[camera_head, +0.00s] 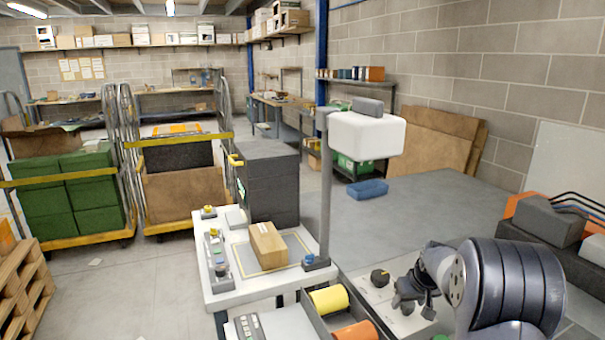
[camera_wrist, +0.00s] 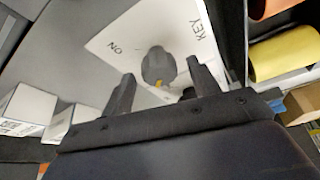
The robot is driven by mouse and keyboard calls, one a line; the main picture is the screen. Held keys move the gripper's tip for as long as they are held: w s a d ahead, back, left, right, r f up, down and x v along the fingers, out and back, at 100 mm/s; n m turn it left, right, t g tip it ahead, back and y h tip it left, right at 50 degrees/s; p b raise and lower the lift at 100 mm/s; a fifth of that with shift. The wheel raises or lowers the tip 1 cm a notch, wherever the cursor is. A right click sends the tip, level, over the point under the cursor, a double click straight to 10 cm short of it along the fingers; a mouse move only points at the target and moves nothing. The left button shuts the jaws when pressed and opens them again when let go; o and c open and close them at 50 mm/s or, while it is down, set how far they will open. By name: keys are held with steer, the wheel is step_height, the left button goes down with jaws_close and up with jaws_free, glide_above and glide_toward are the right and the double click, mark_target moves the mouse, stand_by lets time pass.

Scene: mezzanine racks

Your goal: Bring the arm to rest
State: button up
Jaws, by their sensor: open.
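My arm reaches in from the lower right of the head view, and my gripper (camera_head: 414,296) hangs low over a white panel (camera_head: 372,297). In the wrist view my gripper (camera_wrist: 160,82) has its two dark fingers apart with nothing held between them. A round grey knob (camera_wrist: 157,64) on the white panel (camera_wrist: 122,45) shows just beyond the fingertips. The panel carries the printed words KEY and, upside down, NO or ON. In the head view a dark knob (camera_head: 379,278) stands on the panel, left of my gripper and apart from it.
A white worktable (camera_head: 240,281) with a cardboard box (camera_head: 268,245) and a post-mounted white unit (camera_head: 367,136) stands left of my arm. An open tray holds a yellow roll (camera_head: 329,300) and an orange roll (camera_head: 354,333). Grey and orange equipment (camera_head: 548,220) sits at right. Floor behind is mostly clear.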

steer(key=shift+a+m+h+p, duration=0.1)
steer(key=shift+m+h+p, duration=0.45)
steer(key=shift+m, duration=0.9)
steer(key=shift+a+m+h+p, duration=0.1)
steer(key=shift+m+h+p, duration=0.4)
steer(key=shift+m, duration=0.95)
steer(key=shift+s+r, duration=0.25)
steer(key=shift+r, duration=0.45)
steer(key=shift+a, duration=0.1)
